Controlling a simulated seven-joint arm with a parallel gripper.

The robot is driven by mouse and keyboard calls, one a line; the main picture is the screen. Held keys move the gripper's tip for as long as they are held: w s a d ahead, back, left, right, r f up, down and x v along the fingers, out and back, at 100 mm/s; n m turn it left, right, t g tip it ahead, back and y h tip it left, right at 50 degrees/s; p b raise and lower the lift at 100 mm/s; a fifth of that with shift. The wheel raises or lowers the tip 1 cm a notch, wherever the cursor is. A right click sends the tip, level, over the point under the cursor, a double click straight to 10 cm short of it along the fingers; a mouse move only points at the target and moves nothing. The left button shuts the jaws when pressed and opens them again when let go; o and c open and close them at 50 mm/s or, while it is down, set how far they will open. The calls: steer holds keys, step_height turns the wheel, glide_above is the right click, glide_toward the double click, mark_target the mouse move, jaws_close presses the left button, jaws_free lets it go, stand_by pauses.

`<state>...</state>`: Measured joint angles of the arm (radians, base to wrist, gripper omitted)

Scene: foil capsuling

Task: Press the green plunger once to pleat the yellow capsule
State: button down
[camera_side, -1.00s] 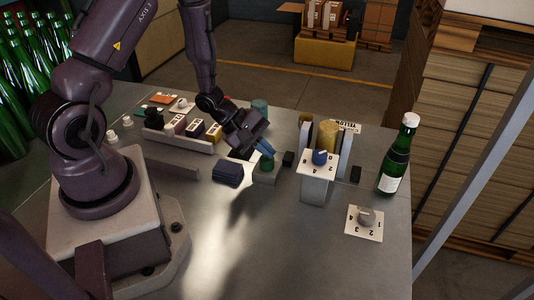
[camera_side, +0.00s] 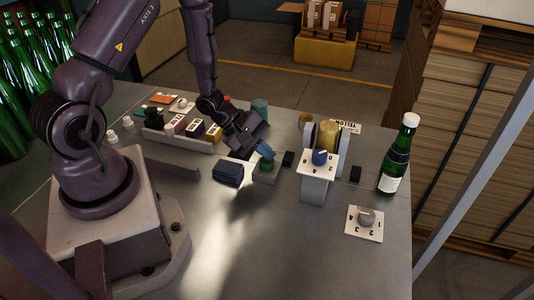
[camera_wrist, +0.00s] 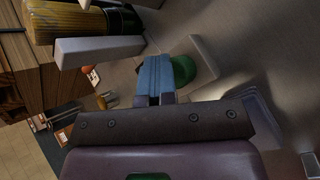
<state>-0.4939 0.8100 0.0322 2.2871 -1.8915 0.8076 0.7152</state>
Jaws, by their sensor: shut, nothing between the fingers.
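The green plunger (camera_side: 268,166) is a rounded cap on a small grey block at the middle of the table. My gripper (camera_side: 265,151) has its blue fingertips shut and empty, pointing down at the plunger's top. They appear to touch it. In the wrist view the shut blue fingers (camera_wrist: 155,72) overlap the green plunger (camera_wrist: 184,69), hiding part of it. The yellow capsule (camera_side: 328,134) stands upright between two grey plates to the right of the plunger. Its ribbed side shows at the top left of the wrist view (camera_wrist: 68,22).
A blue knob (camera_side: 320,157) on a numbered plate stands in front of the capsule. A grey knob (camera_side: 366,215) and a green bottle (camera_side: 395,158) are to the right. A dark blue block (camera_side: 228,173) lies left of the plunger. The front table is clear.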

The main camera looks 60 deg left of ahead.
mark_target(265, 161)
steer(key=shift+r, duration=1.5)
steer(key=shift+r, duration=2.5)
steer(key=s+d+r+m+y, duration=0.3)
steer(key=s+r+m, duration=0.4)
steer(key=r+m, duration=0.2)
steer(key=s+d+r+m+g+y, duration=0.1)
steer(key=s+d+r+m+y, duration=0.1)
steer(key=s+r+m, duration=0.4)
step_height(265, 161, up, 6)
steer(key=d+m, duration=0.1)
steer(key=m, duration=0.3)
steer(key=shift+s+g+y, duration=0.3)
steer(key=shift+s+y, duration=0.1)
